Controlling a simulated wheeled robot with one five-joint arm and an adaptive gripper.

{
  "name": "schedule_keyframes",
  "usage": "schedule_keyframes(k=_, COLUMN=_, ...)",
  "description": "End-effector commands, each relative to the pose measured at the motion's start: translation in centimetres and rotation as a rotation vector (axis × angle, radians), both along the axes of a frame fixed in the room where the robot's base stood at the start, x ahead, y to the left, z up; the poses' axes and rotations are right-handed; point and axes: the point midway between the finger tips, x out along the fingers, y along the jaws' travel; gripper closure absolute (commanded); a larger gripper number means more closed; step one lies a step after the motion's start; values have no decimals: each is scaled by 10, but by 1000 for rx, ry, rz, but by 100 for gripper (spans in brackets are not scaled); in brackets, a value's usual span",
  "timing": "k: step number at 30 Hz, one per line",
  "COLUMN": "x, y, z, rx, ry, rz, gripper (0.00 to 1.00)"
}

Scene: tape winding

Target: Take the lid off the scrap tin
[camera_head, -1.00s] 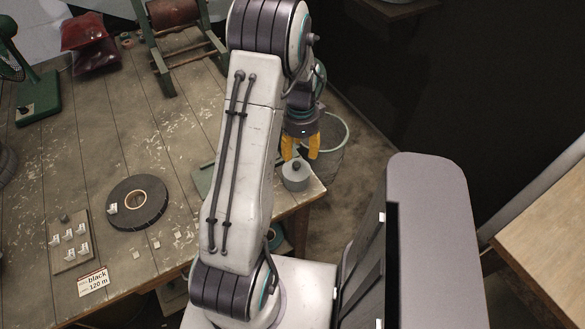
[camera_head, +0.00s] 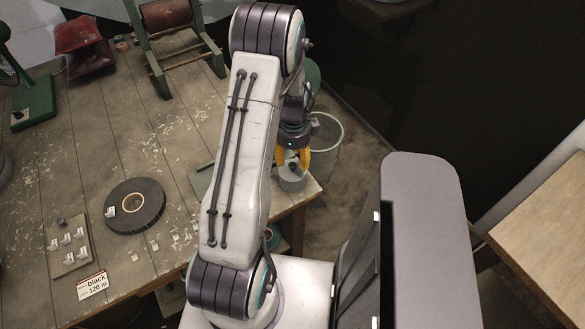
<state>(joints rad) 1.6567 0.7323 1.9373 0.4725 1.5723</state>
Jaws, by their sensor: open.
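The scrap tin (camera_head: 292,184) is a small grey round tin near the right corner of the wooden table. The top of its lid (camera_head: 291,170) shows below the fingers, with a dark knob between them. My gripper (camera_head: 293,162) has yellow fingers and points down at the lid. The fingers are open, one on each side of the knob. I cannot tell whether they touch it. My arm hides part of the table to the left of the tin.
A wire bin (camera_head: 328,131) stands on the floor just behind the tin, past the table edge. A black tape roll (camera_head: 136,205) lies on the table (camera_head: 100,165), with a small board of white clips (camera_head: 68,246) and a label card (camera_head: 93,285) in front. A winding stand (camera_head: 172,45) stands at the back.

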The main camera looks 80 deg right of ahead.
Motion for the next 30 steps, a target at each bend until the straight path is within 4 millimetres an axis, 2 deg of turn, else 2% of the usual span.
schedule_keyframes(k=9, x=3, y=2, z=-30, rx=1, ry=0, rz=1, gripper=49)
schedule_keyframes(k=21, x=3, y=2, z=-34, rx=-1, ry=0, rz=1, gripper=49)
schedule_keyframes(k=30, x=3, y=2, z=-34, rx=-1, ry=0, rz=1, gripper=76)
